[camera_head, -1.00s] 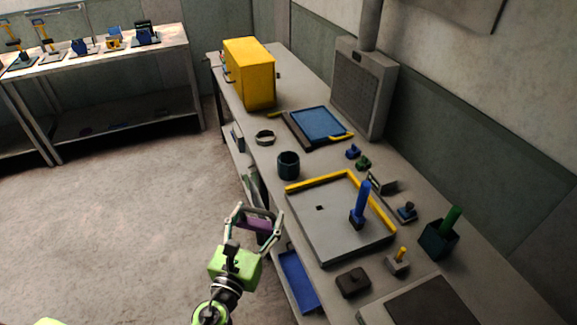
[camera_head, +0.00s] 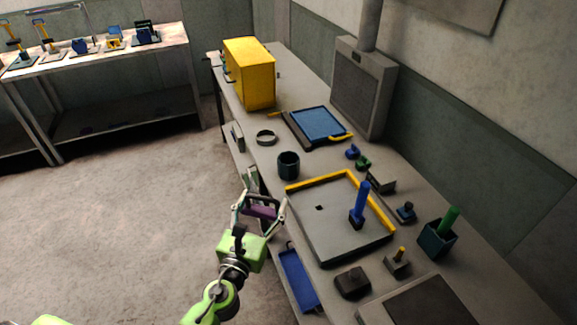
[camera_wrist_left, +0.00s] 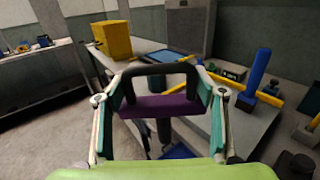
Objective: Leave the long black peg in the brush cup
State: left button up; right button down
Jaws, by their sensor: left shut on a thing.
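My left gripper (camera_head: 262,203) is shut on a purple block with a black arched handle (camera_head: 258,212), held beside the bench's left edge. In the left wrist view the purple block (camera_wrist_left: 160,107) lies between the fingers, with the black arch above it and a dark post below, partly hidden. I cannot make out a separate long black peg. A round dark cup (camera_head: 289,166) stands on the bench ahead of the gripper. A square dark cup (camera_head: 434,241) with a green stick in it stands at the right. I cannot tell which is the brush cup. My right gripper is not in view.
A grey tray (camera_head: 333,243) with yellow edges holds an upright blue peg (camera_head: 361,200). A yellow box (camera_head: 250,73), a ring (camera_head: 266,138) and a blue panel (camera_head: 318,124) are farther back. A blue bin (camera_head: 298,279) sits below the bench edge. The floor at left is clear.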

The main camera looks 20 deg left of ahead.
pick_arm(q)
jog(key=w, duration=0.9)
jog(key=shift+a+r, duration=0.15)
jog(key=shift+a, duration=0.2)
dwell(0.4)
jog(key=shift+w, duration=0.1)
jog(key=w+a+b, duration=0.1)
jog(key=w+b, duration=0.2)
jog(key=w, duration=1)
jog(key=shift+w, duration=0.2)
dwell(1.1)
